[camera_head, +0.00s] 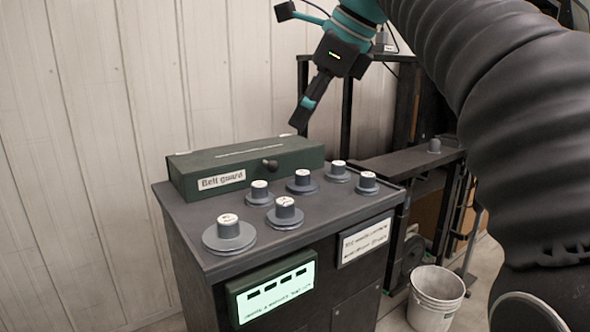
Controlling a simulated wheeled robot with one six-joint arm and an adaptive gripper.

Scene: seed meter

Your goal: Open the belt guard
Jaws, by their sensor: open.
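The belt guard (222,170) is a long dark green box lying at the back of a dark cabinet top. A white label reading "Belt guard" is on its front, and a small dark knob (270,163) sits near the right of its front face. Its lid looks closed. My gripper (300,118) is above the box's right end, pointing down and to the left, apart from it. Its jaws are seen nearly edge-on, and nothing shows between them.
Several round grey knobs with white caps, such as the large one (229,236), stand on the cabinet top (200,210) in front of the box. A lit green display (272,291) is on the cabinet front. A white bucket (435,298) stands at right. A pale wall is behind.

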